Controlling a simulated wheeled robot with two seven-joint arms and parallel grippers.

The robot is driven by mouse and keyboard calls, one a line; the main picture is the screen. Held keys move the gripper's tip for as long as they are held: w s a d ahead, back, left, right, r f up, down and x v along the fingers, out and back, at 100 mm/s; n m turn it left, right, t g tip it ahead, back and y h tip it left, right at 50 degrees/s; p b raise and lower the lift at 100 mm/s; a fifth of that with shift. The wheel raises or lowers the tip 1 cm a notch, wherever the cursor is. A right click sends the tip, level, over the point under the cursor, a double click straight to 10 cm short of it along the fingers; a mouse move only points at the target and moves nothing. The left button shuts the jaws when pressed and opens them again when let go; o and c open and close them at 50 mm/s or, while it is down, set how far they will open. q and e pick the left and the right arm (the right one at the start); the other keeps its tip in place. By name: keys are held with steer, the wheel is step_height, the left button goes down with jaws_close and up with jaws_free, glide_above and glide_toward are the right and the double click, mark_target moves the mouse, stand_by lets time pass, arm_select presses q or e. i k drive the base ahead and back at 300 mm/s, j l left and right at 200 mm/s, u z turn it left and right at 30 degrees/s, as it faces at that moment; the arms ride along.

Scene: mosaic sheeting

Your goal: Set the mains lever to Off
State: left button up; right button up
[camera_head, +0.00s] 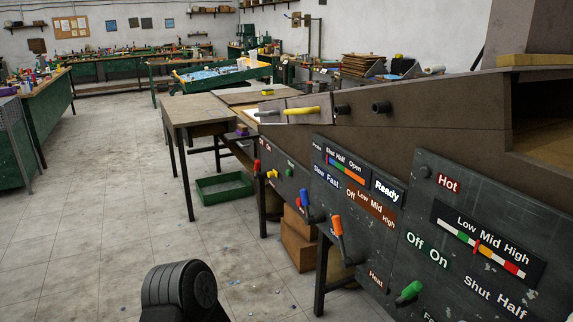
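A dark control panel (455,190) slants along the right side, with several coloured levers and white lettering. No label reading "Mains" is legible, so I cannot tell which lever is the mains lever. A green-handled lever (409,291) sits low on the near panel, below the words "Off On" (427,249). An orange-handled lever (338,227) stands near upright to its left, near an "Off Low Mid High" strip (370,206). A blue-handled lever (304,199) and a small red handle (256,166) are farther off. Neither gripper is in view.
A yellow-handled bar (302,110) lies on the machine's top. A brown table (205,108), a green tray (224,187) and cardboard boxes (298,240) stand left of the panels. The floor at left is mostly clear. A black rounded part of mine shows at the bottom.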

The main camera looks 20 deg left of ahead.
mark_target(257, 162)
steer(key=i+j+z, duration=0.35)
steer(key=j+z, duration=0.15)
steer(key=j, duration=0.2)
steer(key=i+j+z, duration=0.25)
steer(key=i+j, duration=0.15)
steer(key=j, duration=0.4)
steer(key=i+j+z, duration=0.1)
steer(key=j, duration=0.4)
steer(key=i+j, duration=0.1)
steer(key=j, duration=0.45)
steer(key=i+j, duration=0.1)
steer(key=j, duration=0.45)
steer(key=i+j+z, duration=0.1)
steer(key=j, duration=0.45)
